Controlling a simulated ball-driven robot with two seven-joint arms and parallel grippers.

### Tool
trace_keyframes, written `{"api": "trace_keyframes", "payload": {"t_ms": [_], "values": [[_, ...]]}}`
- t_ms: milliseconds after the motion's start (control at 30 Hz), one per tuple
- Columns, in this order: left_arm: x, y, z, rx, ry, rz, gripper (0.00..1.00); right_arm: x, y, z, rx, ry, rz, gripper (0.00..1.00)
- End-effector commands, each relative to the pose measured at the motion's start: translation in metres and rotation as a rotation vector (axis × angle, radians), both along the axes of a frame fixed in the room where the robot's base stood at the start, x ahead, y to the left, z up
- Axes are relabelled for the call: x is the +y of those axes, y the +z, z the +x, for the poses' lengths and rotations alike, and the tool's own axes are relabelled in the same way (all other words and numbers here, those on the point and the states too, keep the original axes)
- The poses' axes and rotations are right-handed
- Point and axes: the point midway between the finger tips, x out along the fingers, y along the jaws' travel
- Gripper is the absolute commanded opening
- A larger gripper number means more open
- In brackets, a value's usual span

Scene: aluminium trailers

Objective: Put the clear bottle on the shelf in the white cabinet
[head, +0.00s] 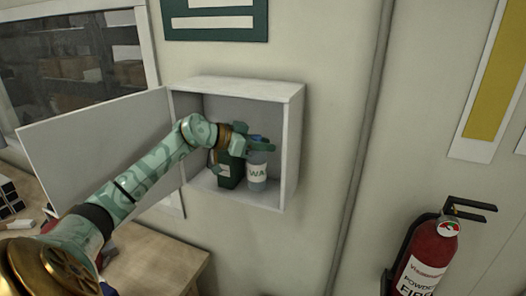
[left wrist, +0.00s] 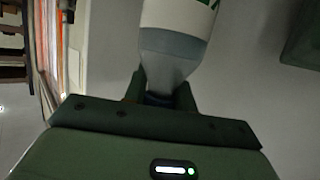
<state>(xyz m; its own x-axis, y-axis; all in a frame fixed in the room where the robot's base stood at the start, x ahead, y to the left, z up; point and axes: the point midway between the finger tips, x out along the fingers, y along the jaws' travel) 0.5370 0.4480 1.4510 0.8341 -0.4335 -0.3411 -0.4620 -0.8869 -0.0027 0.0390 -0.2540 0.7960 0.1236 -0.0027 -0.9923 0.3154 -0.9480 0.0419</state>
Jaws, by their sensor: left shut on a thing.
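The clear bottle (head: 257,172) has a white label with green letters and a blue cap. It is upright inside the white cabinet (head: 292,150), toward the right side, at the cabinet floor; I cannot tell whether its base touches. My left gripper (head: 262,145) reaches into the cabinet and is shut on the bottle near its cap. In the left wrist view the bottle (left wrist: 172,45) shows with its neck between the fingers (left wrist: 160,92). The cabinet door (head: 95,145) is open to the left. My right gripper is not in view.
A dark green container (head: 229,170) stands in the cabinet just left of the bottle. A wooden table (head: 160,262) is below left. A red fire extinguisher (head: 428,258) hangs on the wall at the right, beyond a vertical pipe (head: 362,150).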

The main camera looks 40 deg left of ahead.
Motion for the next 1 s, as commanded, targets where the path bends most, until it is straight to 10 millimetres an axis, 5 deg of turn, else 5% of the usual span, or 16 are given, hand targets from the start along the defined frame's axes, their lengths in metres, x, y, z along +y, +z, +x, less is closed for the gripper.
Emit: {"api": "trace_keyframes", "payload": {"t_ms": [133,567,600,667,1000], "values": [[-0.001,-0.024,0.0,0.002,0.0,-0.005,0.0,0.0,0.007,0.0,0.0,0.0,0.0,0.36],[0.001,-0.034,0.004,0.0,0.0,-0.001,0.0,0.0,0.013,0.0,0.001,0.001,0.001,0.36],[0.001,-0.034,0.004,0.001,0.0,0.0,0.35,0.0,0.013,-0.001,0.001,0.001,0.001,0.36],[0.001,-0.035,0.004,0.001,-0.001,-0.001,0.48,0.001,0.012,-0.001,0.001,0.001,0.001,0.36],[0.001,-0.032,0.002,0.001,-0.001,0.0,0.48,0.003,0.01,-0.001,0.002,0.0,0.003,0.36]]}}
